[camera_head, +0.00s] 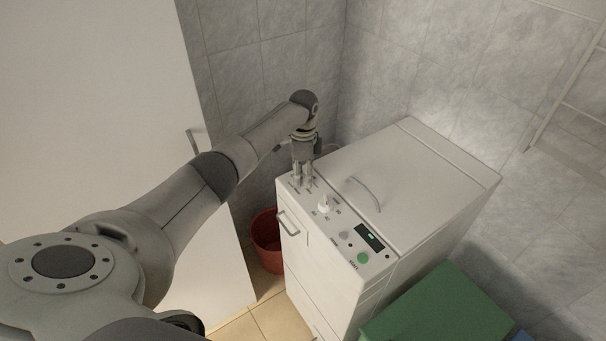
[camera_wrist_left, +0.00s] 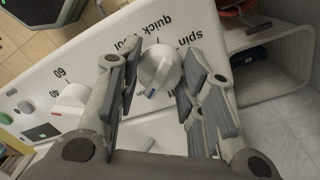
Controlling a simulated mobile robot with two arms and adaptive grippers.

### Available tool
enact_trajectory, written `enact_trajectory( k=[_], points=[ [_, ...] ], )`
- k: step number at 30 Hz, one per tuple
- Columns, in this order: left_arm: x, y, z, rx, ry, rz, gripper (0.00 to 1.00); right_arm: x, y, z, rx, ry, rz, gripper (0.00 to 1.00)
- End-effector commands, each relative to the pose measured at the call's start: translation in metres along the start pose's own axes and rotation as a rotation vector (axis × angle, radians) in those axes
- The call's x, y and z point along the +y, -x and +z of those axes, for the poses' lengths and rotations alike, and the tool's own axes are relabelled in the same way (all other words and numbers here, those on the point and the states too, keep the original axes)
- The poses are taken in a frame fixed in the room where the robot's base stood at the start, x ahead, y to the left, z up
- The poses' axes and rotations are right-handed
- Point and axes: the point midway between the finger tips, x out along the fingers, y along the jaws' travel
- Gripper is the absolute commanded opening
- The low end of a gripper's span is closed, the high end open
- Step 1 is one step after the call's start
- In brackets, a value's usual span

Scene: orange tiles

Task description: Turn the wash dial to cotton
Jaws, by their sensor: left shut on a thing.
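My left gripper (camera_head: 302,181) reaches down onto the left end of the control panel (camera_head: 336,222) of a white washing machine. In the left wrist view its fingers (camera_wrist_left: 160,78) are on both sides of the round white wash dial (camera_wrist_left: 158,68), and the gripper is shut on it. A blue-grey mark on the dial's rim points toward the bottom of that view. The labels "quick" and "spin" are readable beside the dial; another label is partly hidden behind a finger. In the head view the gripper hides the dial. My right gripper is not in view.
A second white dial (camera_head: 323,204) with temperature numbers, a grey button (camera_head: 344,235), a display (camera_head: 370,237) and a green button (camera_head: 363,258) share the panel. A red bucket (camera_head: 266,242) and green box (camera_head: 437,310) flank the machine.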

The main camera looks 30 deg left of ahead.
Motion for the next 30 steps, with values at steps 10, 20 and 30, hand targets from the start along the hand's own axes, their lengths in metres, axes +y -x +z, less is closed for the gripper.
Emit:
enact_trajectory(
  k=[10, 20, 30],
  points=[
    [-0.001, 0.001, 0.0, 0.001, 0.001, -0.003, 0.57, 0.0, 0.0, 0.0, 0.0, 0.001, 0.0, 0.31],
    [-0.001, 0.004, 0.0, 0.001, 0.001, -0.002, 0.57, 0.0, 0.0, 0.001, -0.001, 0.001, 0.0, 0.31],
    [-0.002, 0.064, 0.0, 0.003, 0.001, -0.006, 0.57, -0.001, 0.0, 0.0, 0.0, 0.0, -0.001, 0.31]
  ],
)
